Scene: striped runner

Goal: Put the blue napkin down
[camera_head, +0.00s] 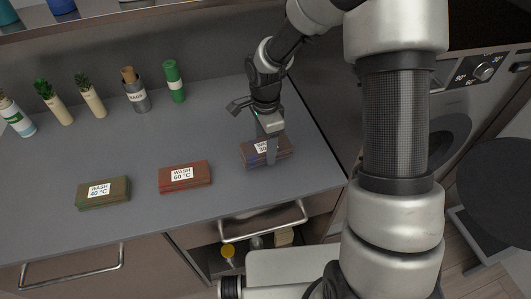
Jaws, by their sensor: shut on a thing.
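My gripper (270,160) points down at the right-hand brown box, with its fingers in front of and over the box. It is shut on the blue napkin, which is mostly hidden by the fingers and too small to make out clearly. The right-hand box (285,152) has a bluish tint and a partly covered white label that seems to read "WASH 30". I cannot tell whether the napkin touches the box.
A red box (185,187) labelled "WASH 60 °C" and a green box (117,204) labelled "WASH 40 °C" stand to the left on the grey counter (150,150). Potted plants, bottles and a green cylinder (174,80) line the back.

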